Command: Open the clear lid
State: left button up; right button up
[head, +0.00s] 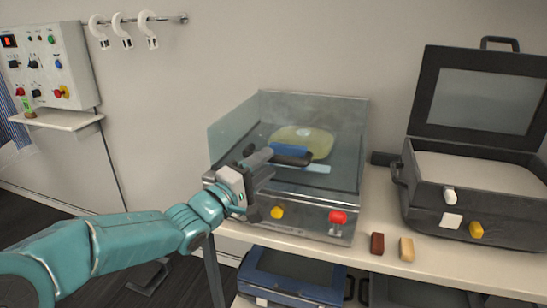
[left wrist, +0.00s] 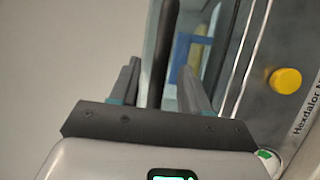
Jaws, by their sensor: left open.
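A grey box with a clear lid (head: 345,130) stands on the shelf in the middle of the head view. The lid looks down over the box, and a yellow-green round thing (head: 305,138) shows through it. My left gripper (head: 262,166) is at the box's front left, by the lid's front edge. In the left wrist view its fingers (left wrist: 158,82) are apart, with a dark bar (left wrist: 158,40) showing between them. Whether the fingers touch the bar I cannot tell. A dark and blue elongated part (head: 290,152) lies just beyond the fingers. My right gripper is not in view.
The box front has a yellow knob (head: 277,212) and a red knob (head: 338,217). An open black case (head: 470,215) stands at right. Brown (head: 377,243) and tan (head: 406,249) blocks lie on the shelf. A control panel (head: 45,65) and hooks (head: 122,30) are on the wall.

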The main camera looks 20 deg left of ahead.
aim_at(270, 161)
pick_arm(q)
jog(key=shift+x, duration=1.8)
jog(key=shift+c, duration=0.3)
grip_shut()
